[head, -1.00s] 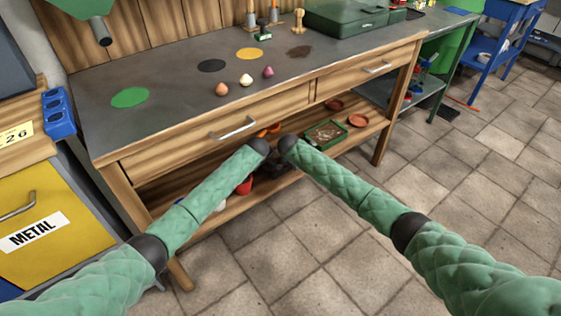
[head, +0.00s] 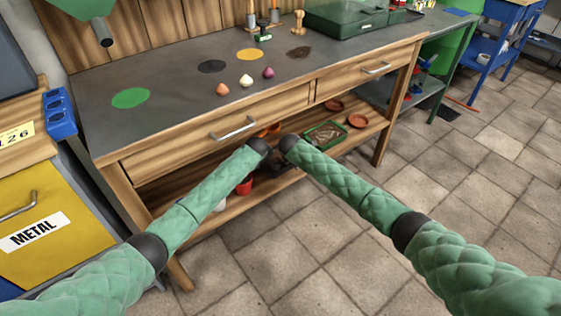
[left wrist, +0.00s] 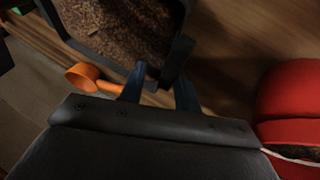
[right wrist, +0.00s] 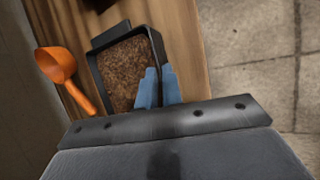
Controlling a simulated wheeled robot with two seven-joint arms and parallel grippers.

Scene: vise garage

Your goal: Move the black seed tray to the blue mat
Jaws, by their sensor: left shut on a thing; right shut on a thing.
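The black seed tray, filled with brown soil, shows in the left wrist view (left wrist: 72,42) and the right wrist view (right wrist: 156,42). In the head view it is mostly hidden behind my arms, at the lower shelf. My left gripper (left wrist: 160,88) is shut on the tray's black end lug. My right gripper (right wrist: 158,86) is shut on the tray at its near end. I cannot tell whether the tray touches the shelf. A small blue mat (head: 457,11) appears to lie on the green bench at the upper right.
An orange scoop (right wrist: 58,68) lies beside the tray. A red pot (left wrist: 290,95) stands near my left gripper. A green tray (head: 326,134) and terracotta saucers (head: 356,121) sit on the shelf (head: 376,121). The drawer front (head: 225,125) is above; open floor lies in front.

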